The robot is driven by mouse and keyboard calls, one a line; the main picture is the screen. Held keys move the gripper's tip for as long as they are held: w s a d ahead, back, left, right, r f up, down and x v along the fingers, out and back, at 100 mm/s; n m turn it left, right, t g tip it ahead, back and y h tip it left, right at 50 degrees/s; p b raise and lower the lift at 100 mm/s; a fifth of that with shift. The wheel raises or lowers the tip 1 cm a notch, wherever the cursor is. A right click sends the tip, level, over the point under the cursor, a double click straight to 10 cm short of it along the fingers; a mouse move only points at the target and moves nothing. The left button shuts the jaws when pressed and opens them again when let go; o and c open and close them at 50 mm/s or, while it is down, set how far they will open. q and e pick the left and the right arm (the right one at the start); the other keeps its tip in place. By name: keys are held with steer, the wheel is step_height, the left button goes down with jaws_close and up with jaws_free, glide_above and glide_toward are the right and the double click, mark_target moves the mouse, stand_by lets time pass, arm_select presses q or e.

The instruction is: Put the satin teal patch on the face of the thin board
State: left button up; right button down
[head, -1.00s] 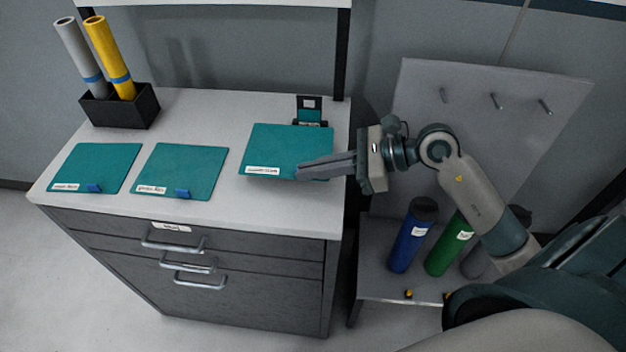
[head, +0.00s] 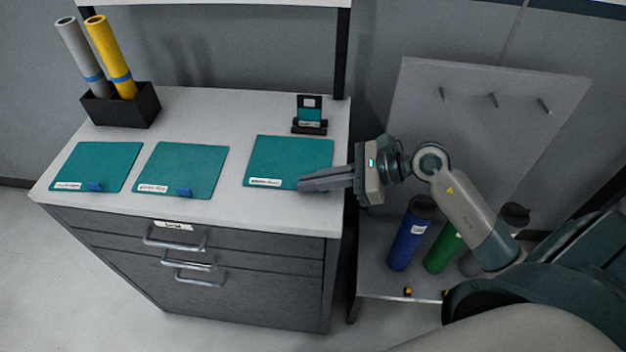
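Three square teal patches with white labels lie in a row over the cabinet top: a left one (head: 97,164), a middle one (head: 184,168) and a right one (head: 290,157). The label print is too small to read, so I cannot tell which is satin. The left and middle patches have blue tabs on their near edges. My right gripper (head: 302,186) is shut on the near right edge of the right patch and hides its tab. That patch is low over the cabinet top; I cannot tell whether it touches. My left gripper is out of view. I cannot identify the thin board for sure.
A small dark stand (head: 309,119) with a teal sample is behind the right patch. A black box (head: 122,106) holds a grey and a yellow roll. Right of the cabinet (head: 200,260), a grey panel (head: 455,120) with pegs rises behind blue (head: 409,240) and green (head: 443,248) cylinders.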

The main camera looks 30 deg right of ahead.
steer(key=shift+f, duration=0.1)
steer(key=c, duration=2)
jaws_free()
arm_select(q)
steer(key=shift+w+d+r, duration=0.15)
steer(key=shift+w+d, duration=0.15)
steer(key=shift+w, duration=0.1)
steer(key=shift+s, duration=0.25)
